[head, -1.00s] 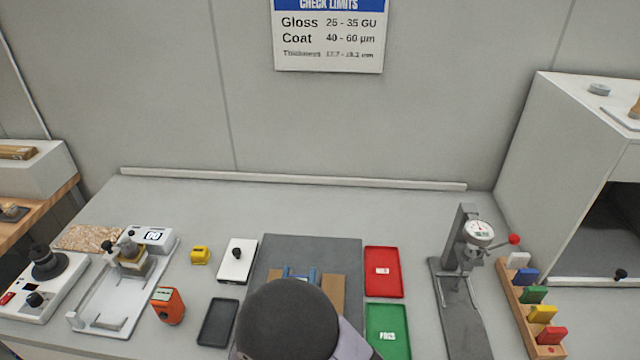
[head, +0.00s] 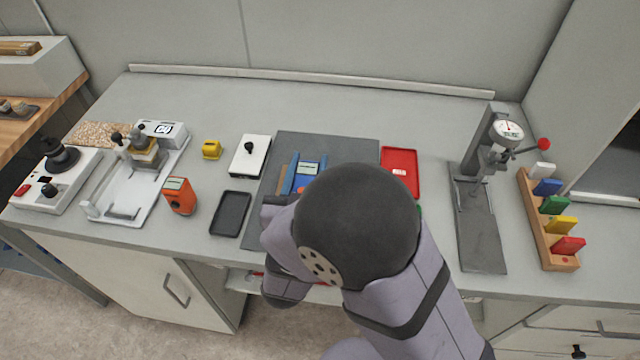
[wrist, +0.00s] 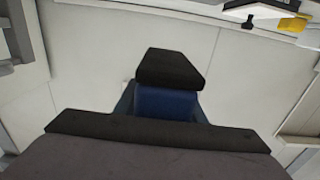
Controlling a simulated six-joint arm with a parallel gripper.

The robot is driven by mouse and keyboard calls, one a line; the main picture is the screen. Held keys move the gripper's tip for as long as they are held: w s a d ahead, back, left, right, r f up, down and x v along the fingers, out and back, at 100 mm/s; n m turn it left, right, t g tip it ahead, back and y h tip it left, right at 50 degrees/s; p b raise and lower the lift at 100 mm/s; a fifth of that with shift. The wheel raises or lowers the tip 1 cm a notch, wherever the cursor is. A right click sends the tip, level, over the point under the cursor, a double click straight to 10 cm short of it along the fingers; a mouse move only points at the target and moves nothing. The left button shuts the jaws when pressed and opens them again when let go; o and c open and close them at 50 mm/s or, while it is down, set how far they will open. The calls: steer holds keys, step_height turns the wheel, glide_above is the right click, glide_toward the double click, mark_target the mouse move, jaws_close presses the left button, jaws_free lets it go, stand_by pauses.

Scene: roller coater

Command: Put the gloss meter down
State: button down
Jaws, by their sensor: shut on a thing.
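The gloss meter (head: 305,172) looks like a blue device with a small screen. In the head view it shows over the grey mat (head: 345,147), partly behind my arm. Whether it touches what is under it cannot be told. My gripper (wrist: 168,98) is shut on it: in the wrist view its blue body (wrist: 165,104) sits between the dark fingers. In the head view my fingers are hidden by my own arm. A strip of brown panel (head: 283,180) shows on the mat just left of the meter.
Left of the mat are an empty black tray (head: 230,214), a white block with a black knob (head: 250,156), a yellow block (head: 211,149) and an orange meter (head: 180,196). Right are a red tray (head: 401,187), a dial gauge stand (head: 478,225) and a wooden tag rack (head: 545,225).

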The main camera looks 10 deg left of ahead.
steer(key=shift+d+r+b, duration=0.25)
steer(key=shift+r+b, duration=0.25)
steer(key=shift+b, duration=0.25)
steer(key=shift+s+d+f, duration=0.2)
steer(key=shift+f, duration=0.2)
steer(key=shift+a+f, duration=0.1)
steer(key=shift+f, duration=0.3)
steer(key=shift+f+p, duration=0.3)
steer(key=shift+f, duration=4.7)
steer(key=shift+f, duration=0.15)
steer(key=c, duration=1.2)
jaws_free()
steer(key=shift+o, duration=0.2)
